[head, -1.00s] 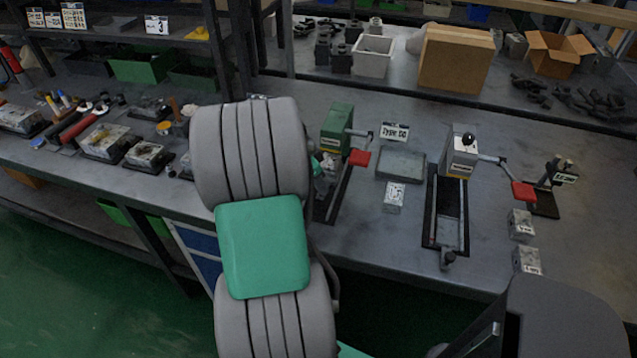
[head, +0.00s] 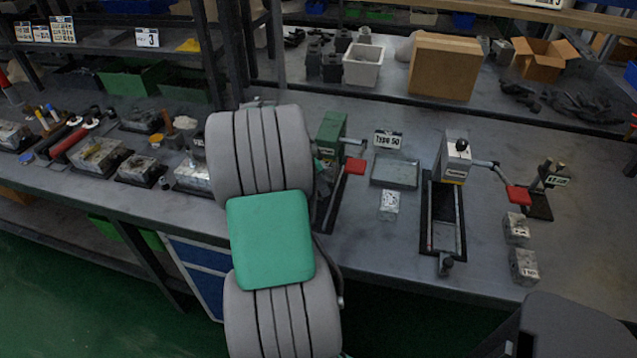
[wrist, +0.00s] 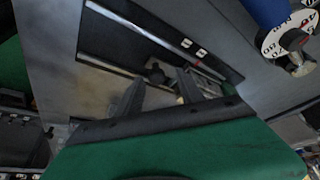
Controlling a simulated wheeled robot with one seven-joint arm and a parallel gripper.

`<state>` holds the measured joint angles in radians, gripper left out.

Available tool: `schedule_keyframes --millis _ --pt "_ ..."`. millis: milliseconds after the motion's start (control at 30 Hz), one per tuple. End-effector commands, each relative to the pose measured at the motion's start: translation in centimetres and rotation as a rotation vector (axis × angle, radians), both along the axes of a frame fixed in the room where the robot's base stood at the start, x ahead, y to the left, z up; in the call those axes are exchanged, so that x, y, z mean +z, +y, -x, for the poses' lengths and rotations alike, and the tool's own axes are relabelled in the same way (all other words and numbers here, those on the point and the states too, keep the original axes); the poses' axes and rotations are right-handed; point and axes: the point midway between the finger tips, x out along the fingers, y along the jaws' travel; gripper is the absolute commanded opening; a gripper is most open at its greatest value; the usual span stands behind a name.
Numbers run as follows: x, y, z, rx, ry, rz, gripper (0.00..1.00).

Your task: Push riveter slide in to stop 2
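Two bench presses with red-tipped levers stand on black slide bases. I cannot tell for sure which one is the riveter. The green press (head: 331,133) is just right of my arm, which partly covers its base. The grey press (head: 456,158) has a long slide base (head: 424,218) with a knob (head: 446,265) at its front end. In the wrist view my gripper (wrist: 158,80) has its two dark fingers apart. A dark knob-like part (wrist: 155,72) shows between or beyond them, beside a black rail base (wrist: 110,45). Contact is unclear. My gripper is hidden in the head view.
A tray (head: 396,172), a Type 50 sign (head: 388,140) and a small block (head: 389,205) lie between the presses. Metal blocks (head: 524,265) sit at the right front. A numbered dial (wrist: 290,38) shows in the wrist view.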

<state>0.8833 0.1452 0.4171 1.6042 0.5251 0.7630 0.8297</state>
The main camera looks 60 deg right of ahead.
Motion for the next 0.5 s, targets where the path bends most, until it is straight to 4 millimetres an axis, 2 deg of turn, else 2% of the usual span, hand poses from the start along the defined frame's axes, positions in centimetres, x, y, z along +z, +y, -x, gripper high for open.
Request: schedule_keyframes --millis 167,267,500 --pt "0.0 0.1 0.0 0.000 0.001 -0.002 0.44" --pt "0.6 0.3 -0.2 0.001 0.000 0.000 0.44" --pt "5.0 1.8 -1.2 0.002 -0.001 0.001 0.44"
